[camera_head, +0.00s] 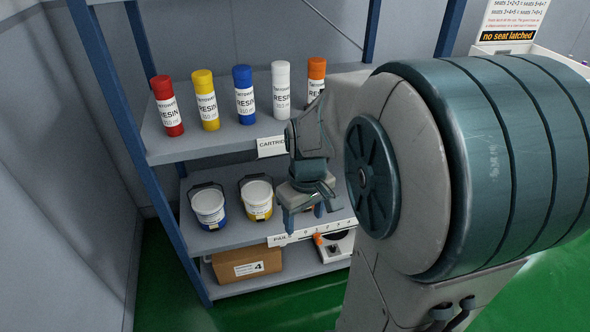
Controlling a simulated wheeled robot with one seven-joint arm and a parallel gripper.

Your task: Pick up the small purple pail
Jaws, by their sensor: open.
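No purple pail can be made out. A white pail with a blue band (208,207) and a white pail with a yellow band (257,199) stand upright on the middle shelf (235,236), at its left. My gripper (309,216) points down over the same shelf, right of the yellow-banded pail. Its fingers are apart. Small bits of something show between and behind the fingers, but what it is cannot be told. My arm hides the right part of the shelf.
Red, yellow, blue, white and orange resin cartridges (245,96) stand on the upper shelf (190,143), close above and behind my gripper. A cardboard box (246,264) and a device with an orange knob (335,246) are on the bottom shelf. Blue posts (110,75) frame the rack.

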